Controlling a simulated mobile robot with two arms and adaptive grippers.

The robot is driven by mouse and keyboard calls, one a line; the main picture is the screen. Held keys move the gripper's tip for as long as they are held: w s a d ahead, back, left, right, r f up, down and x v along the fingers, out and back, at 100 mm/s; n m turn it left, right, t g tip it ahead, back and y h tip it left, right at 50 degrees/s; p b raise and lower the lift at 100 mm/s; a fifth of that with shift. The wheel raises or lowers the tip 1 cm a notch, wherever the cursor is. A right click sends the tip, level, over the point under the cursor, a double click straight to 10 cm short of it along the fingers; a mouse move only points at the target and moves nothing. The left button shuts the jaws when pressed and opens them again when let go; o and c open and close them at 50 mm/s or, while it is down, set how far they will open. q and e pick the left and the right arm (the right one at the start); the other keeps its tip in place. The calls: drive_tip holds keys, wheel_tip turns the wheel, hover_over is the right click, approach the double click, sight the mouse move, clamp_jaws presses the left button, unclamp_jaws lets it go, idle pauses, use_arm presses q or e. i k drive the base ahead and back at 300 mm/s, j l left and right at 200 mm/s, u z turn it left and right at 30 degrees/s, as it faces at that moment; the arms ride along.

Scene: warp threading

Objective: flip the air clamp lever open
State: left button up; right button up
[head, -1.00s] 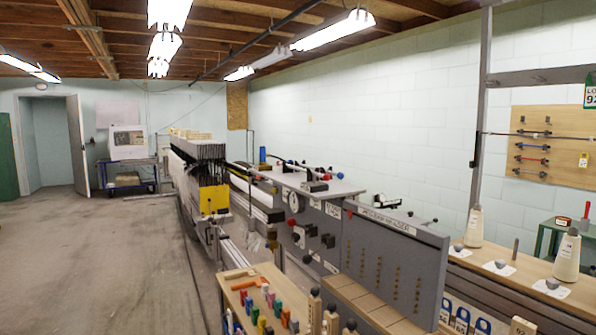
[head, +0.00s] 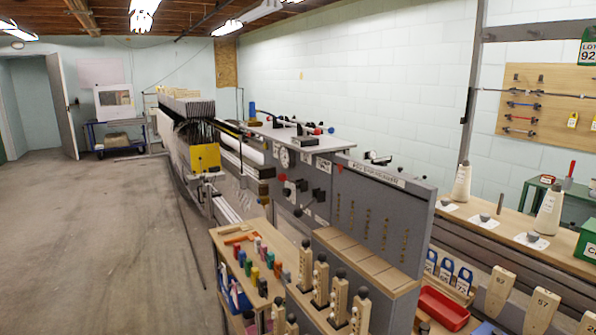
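A grey machine cabinet (head: 305,183) stands right of the middle, with a round gauge (head: 284,157), a red knob (head: 282,178) and dark knobs on its front panel. On its top lie small levers or handles, among them a dark one on a block (head: 305,140) and ones with red (head: 317,131) and blue ends. I cannot tell which of these is the air clamp lever, or its position, as they are small here. Neither of my grippers is in view.
A wooden bench (head: 232,240) with coloured spools and pegs stands in front of the cabinet, beside a grey pegged panel (head: 380,220). Right are a shelf with cones (head: 549,212) and a red bin (head: 443,308). The floor (head: 100,240) at left is clear.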

sight(298, 212)
drive_tip(key=i+j, duration=0.2)
drive_tip(key=j, duration=0.15)
drive_tip(key=i+j+z, duration=0.1)
drive_tip(key=j, duration=0.25)
drive_tip(key=i+j, duration=0.5)
drive_tip(key=j, duration=0.2)
drive_tip(key=i+j+z, duration=0.1)
drive_tip(key=j, duration=0.25)
drive_tip(key=i+j, duration=0.3)
drive_tip(key=i+j+z, duration=0.1)
drive_tip(key=j, duration=0.35)
drive_tip(key=i+j, duration=0.25)
drive_tip(key=j, duration=0.15)
